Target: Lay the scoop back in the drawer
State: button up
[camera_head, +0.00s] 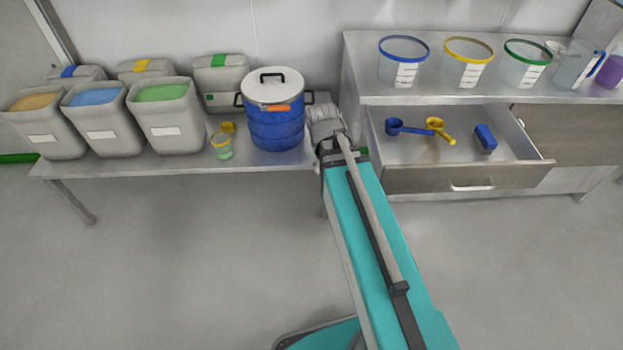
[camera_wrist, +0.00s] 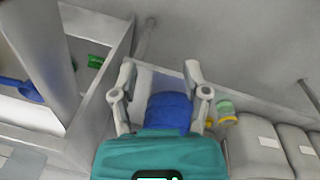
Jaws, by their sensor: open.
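The drawer (camera_head: 415,182) under the right bench is pulled open. A blue scoop (camera_head: 395,126) and a yellow scoop (camera_head: 437,127) lie in it. A green piece (camera_head: 363,151) shows beside my arm at the drawer's left front; it also shows in the wrist view (camera_wrist: 96,62), and its shape is mostly hidden. My gripper (camera_head: 324,118) is left of the drawer, beside the blue drum, partly hidden by my arm. In the wrist view my gripper (camera_wrist: 160,72) has its fingers spread, with no scoop between them.
The blue drum (camera_head: 276,130) with a white lid stands close to my gripper. A small beaker (camera_head: 222,147) and a yellow object (camera_head: 228,127) are left of it, by several grey bins (camera_head: 165,115). A blue block-like item (camera_head: 485,138) lies in the drawer. Several clear buckets (camera_head: 403,65) stand above.

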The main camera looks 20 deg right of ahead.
jog(key=s+a+m+y, duration=0.1)
jog(key=s+a, duration=0.2)
jog(key=a, duration=0.2)
jog(key=shift+s+a+g, duration=0.2)
jog(key=shift+s+g, duration=0.1)
jog(key=shift+s, duration=0.1)
jog(key=shift+d, duration=0.1)
